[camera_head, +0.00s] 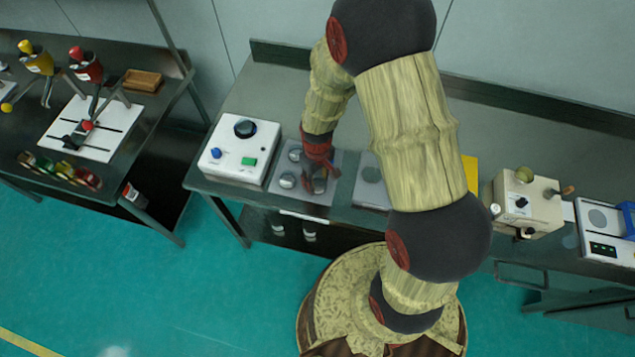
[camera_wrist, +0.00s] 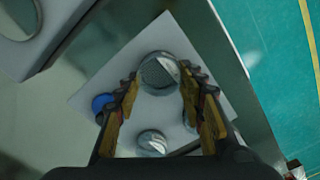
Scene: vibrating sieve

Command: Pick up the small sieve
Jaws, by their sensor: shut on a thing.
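The small sieve (camera_wrist: 160,73) is a round metal piece with a grey mesh face. In the wrist view it sits between my two fingertips. My gripper (camera_wrist: 159,84) is shut on it, with a finger at each side of its rim. In the head view my gripper (camera_head: 318,177) is over the grey plate (camera_head: 282,182) on the bench and partly hides what lies there. I cannot tell whether the sieve is clear of the plate. The plate also shows in the wrist view (camera_wrist: 88,85).
Another round metal piece (camera_wrist: 152,141) and a blue round piece (camera_wrist: 102,103) lie on the plate. A white box with a dial (camera_head: 238,150) stands left, and a second plate (camera_head: 371,195) right. A cream machine (camera_head: 527,205) stands farther right.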

